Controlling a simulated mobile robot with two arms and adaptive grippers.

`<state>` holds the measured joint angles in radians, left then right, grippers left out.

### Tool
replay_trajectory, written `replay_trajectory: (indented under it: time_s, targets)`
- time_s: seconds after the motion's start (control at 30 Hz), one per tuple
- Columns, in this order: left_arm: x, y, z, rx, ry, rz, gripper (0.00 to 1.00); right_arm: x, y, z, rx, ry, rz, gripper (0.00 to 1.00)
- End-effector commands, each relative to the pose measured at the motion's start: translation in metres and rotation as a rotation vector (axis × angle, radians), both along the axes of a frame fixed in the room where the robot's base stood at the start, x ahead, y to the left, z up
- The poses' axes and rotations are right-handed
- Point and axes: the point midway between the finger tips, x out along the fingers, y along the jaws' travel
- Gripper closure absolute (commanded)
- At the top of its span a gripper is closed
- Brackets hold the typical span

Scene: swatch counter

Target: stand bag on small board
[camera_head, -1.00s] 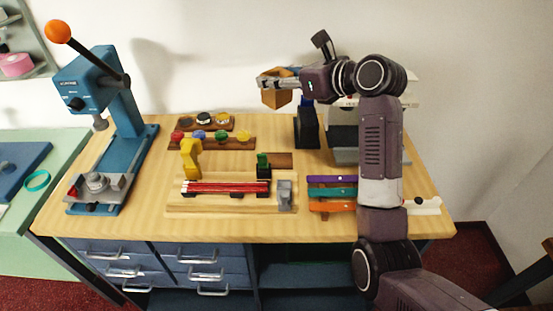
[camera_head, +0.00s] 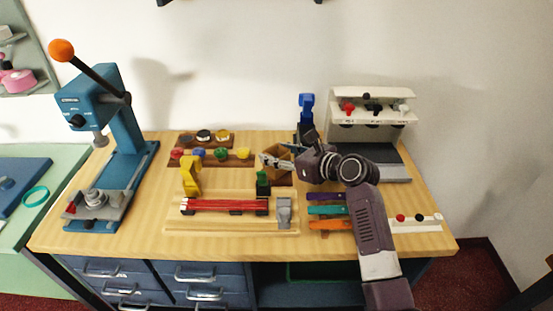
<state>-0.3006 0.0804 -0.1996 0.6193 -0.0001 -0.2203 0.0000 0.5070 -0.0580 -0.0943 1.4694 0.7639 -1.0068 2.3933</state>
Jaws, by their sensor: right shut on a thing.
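The tan, open-topped bag (camera_head: 282,151) is upright in my right gripper (camera_head: 268,161), which is shut on it. The bag is low over the middle of the counter, in front of the back edge. The small brown board (camera_head: 284,182) shows just below the bag, and the bag and gripper hide part of it. I cannot tell whether the bag touches the board or hangs slightly above it. My left gripper is not in view.
A wooden fixture (camera_head: 190,229) with red strips is in front of the board, with a green-topped black piece (camera_head: 263,180) close by. Racks of coloured knobs (camera_head: 240,161) stand left. A blue press (camera_head: 122,130) is far left; a white machine (camera_head: 385,105) is back right.

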Motion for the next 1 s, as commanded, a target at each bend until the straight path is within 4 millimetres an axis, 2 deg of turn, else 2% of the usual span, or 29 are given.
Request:
replay_trajectory:
  time_s: [0.03,0.1,0.47,0.5,0.63,1.0]
  targets:
    - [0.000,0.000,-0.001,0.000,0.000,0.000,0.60,0.000,0.000,-0.011,0.000,0.003,0.000,0.74]
    - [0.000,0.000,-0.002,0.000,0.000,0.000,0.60,0.000,0.000,-0.019,0.000,0.003,-0.001,0.74]
    - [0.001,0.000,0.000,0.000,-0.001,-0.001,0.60,0.000,0.000,-0.022,0.001,0.001,0.000,0.74]
    - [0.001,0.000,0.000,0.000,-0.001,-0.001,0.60,0.000,0.000,-0.022,0.001,-0.001,0.000,0.55]
    - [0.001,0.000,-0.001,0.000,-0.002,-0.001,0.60,0.000,0.000,-0.022,0.001,-0.001,0.000,0.41]
    - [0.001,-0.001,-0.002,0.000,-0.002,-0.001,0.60,-0.001,-0.001,-0.019,0.000,-0.001,-0.001,0.40]
